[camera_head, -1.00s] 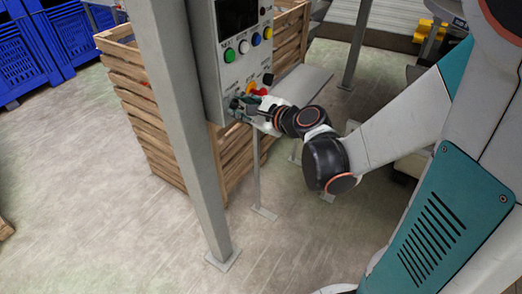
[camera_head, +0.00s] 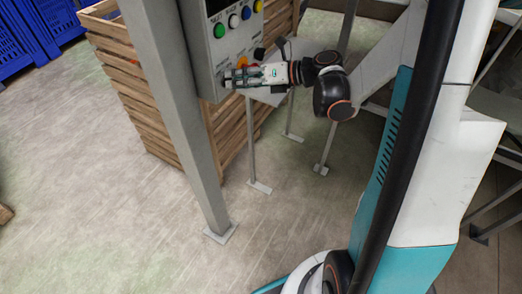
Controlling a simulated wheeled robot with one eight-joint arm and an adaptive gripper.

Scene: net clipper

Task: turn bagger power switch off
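The bagger control panel (camera_head: 209,52) is a grey box on a grey post, with green, white, blue and yellow buttons on its face. My gripper (camera_head: 229,79) is at the lower part of the panel face, pointing left, with its fingertips at or very near a small dark control there. The gripper covers most of that lower area, so I cannot tell the power switch's position. Whether the fingers touch or grip the switch is too small to tell. A black knob (camera_head: 259,54) shows at the panel's lower right.
A grey post (camera_head: 178,110) stands just left of the panel. A wooden slatted crate (camera_head: 135,85) is behind it. Blue crates (camera_head: 25,38) stand at the upper left. A thin-legged stand (camera_head: 254,150) is below my gripper.

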